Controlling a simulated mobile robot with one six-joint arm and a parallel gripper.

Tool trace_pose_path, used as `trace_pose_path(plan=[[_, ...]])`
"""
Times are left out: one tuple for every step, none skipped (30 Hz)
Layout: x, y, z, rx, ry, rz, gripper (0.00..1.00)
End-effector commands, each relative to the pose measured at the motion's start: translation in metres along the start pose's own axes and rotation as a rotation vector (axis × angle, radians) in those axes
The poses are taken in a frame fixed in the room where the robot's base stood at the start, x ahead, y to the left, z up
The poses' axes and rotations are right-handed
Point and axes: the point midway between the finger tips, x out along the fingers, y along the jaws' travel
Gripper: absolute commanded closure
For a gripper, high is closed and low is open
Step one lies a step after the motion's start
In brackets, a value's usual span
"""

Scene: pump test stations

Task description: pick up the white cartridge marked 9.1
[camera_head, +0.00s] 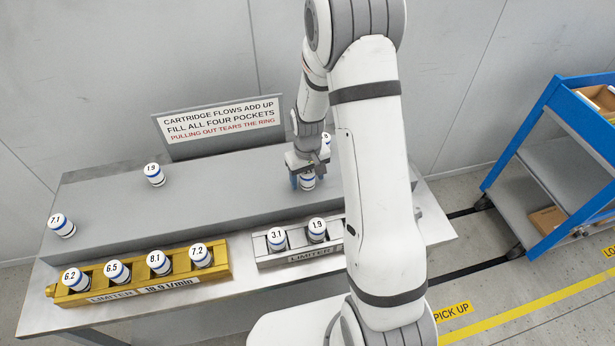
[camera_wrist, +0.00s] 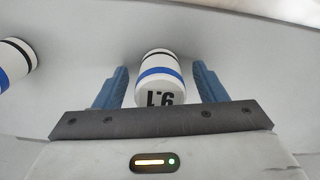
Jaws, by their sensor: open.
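The white cartridge marked 9.1 (camera_wrist: 158,76) has a blue and a black band and stands between my gripper's two blue fingers in the wrist view, with a gap visible on each side. My gripper (camera_wrist: 158,88) is open around it. In the head view my gripper (camera_head: 308,182) is over the grey raised shelf (camera_head: 215,205), with the cartridge (camera_head: 307,182) between its fingers; its marking is hidden there.
Another cartridge (camera_head: 325,140) stands just behind my gripper. Cartridges 1.9 (camera_head: 154,174) and 7.1 (camera_head: 61,225) stand on the shelf's left. A gold limiter (camera_head: 215,277) holds several cartridges; a silver limiter (camera_head: 265,257) shows 3.1 and 1.9. A sign (camera_head: 218,120) stands behind.

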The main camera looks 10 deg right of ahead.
Motion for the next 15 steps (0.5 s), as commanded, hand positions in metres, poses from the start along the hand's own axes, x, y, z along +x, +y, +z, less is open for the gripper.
trace_pose_path(plan=[[0.0000, -0.0001, 0.0000, 0.000, 0.000, 0.000, 0.35], [0.0000, -0.0002, 0.0000, 0.000, 0.000, 0.000, 0.35], [-0.0001, -0.0002, 0.0000, 0.000, 0.000, 0.000, 0.39], [-0.0001, -0.0003, 0.0000, 0.000, 0.000, 0.000, 0.41], [-0.0001, -0.0003, 0.0000, 0.000, 0.000, 0.000, 0.43], [-0.0002, -0.0003, 0.0000, -0.001, 0.000, 0.000, 0.47], [-0.0002, -0.0004, 0.0000, -0.001, 0.000, 0.000, 0.49], [-0.0002, -0.0004, 0.0000, -0.001, 0.000, 0.000, 0.52], [-0.0002, -0.0004, 0.0000, -0.001, 0.000, 0.000, 0.55], [-0.0002, -0.0005, 0.0000, -0.001, 0.000, 0.000, 0.57], [-0.0003, -0.0005, 0.0000, -0.001, 0.000, 0.000, 0.60], [-0.0003, -0.0005, 0.0000, -0.001, 0.000, 0.000, 0.63], [-0.0003, -0.0005, 0.0000, -0.001, 0.000, 0.000, 0.66], [-0.0003, -0.0005, 0.0000, -0.001, 0.000, 0.000, 0.68], [-0.0003, -0.0006, -0.0001, -0.001, 0.000, 0.000, 0.71]])
